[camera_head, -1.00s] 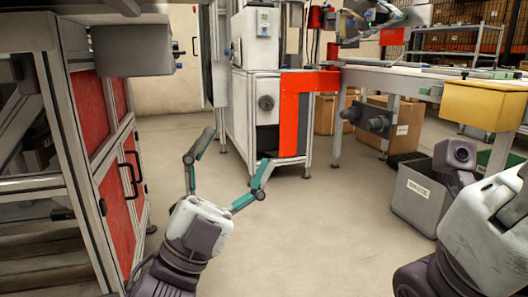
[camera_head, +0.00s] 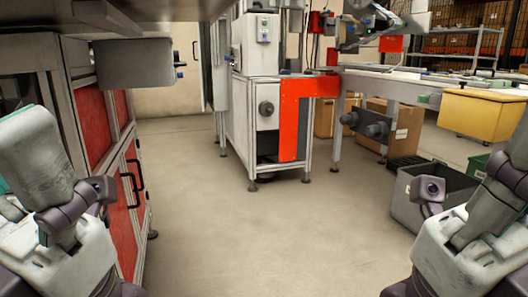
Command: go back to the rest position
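My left gripper (camera_head: 62,255) is at the lower left edge, drawn back close to me. Its pale body shows, but its fingers are mostly hidden or out of the picture. My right gripper (camera_head: 462,250) is at the lower right edge in a similar folded pose, with its fingers also not clearly seen. Neither gripper is seen touching or holding anything, and I cannot tell whether either is open or shut. No tape reel can be made out.
A cabinet with red doors (camera_head: 128,200) stands close at the left. A white machine with a red-orange frame (camera_head: 291,120) is ahead. A grey bin (camera_head: 405,205) and a yellow bin (camera_head: 482,112) are at the right. The middle floor is clear.

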